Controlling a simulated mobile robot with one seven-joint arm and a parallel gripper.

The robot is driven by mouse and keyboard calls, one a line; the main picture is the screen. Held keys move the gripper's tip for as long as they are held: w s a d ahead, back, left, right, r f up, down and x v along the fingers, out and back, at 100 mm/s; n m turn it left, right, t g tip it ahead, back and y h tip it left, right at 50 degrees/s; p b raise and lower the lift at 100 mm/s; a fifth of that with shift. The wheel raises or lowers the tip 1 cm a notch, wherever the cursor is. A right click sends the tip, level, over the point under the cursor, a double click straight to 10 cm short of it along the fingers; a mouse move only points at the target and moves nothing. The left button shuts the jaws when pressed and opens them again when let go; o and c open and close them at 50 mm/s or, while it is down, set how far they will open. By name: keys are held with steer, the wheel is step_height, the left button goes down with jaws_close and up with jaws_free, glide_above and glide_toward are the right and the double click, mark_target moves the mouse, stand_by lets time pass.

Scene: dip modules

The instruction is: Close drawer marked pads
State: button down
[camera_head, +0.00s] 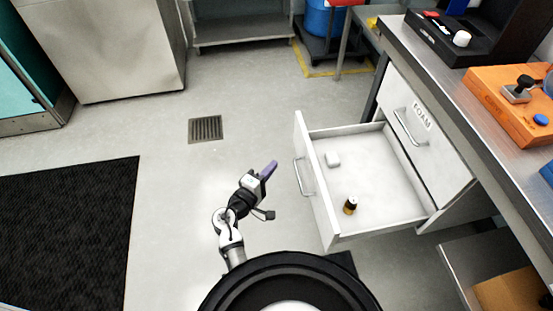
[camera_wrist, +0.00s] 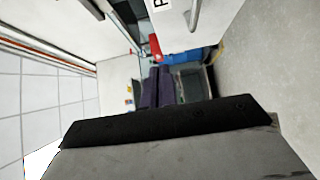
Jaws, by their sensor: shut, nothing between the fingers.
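A white drawer (camera_head: 375,190) is pulled out from under the workbench on the right. Its front panel with a metal handle (camera_head: 304,177) faces left, and any label on it is hidden in the head view. The wrist view shows a white panel with a handle (camera_wrist: 194,12) and a label (camera_wrist: 160,5) cut off after what looks like a "P". My gripper (camera_head: 269,171) has purple fingers and is just left of the drawer front, apart from it. The fingers (camera_wrist: 157,88) are together and empty in the wrist view.
A small white block (camera_head: 332,159) and a dark bottle-like item (camera_head: 350,206) are in the drawer. Another drawer, labelled FOAM (camera_head: 422,117), is shut above it. The workbench (camera_head: 455,100) bears an orange box (camera_head: 512,98). Floor to the left is clear, with a drain (camera_head: 205,129) and black mat (camera_head: 65,230).

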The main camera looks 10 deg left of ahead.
steer(key=p, duration=0.1)
glide_toward(305, 141)
steer(key=w+a, duration=0.2)
steer(key=w, duration=0.2)
steer(key=d, duration=0.1)
steer(key=w+d+p, duration=0.1)
steer(key=d, duration=0.1)
steer(key=shift+w+d+f, duration=0.15)
steer(key=shift+d, duration=0.15)
steer(key=shift+w+d+f, duration=0.1)
steer(key=shift+w+d, duration=0.05)
steer(key=shift+d, duration=0.35)
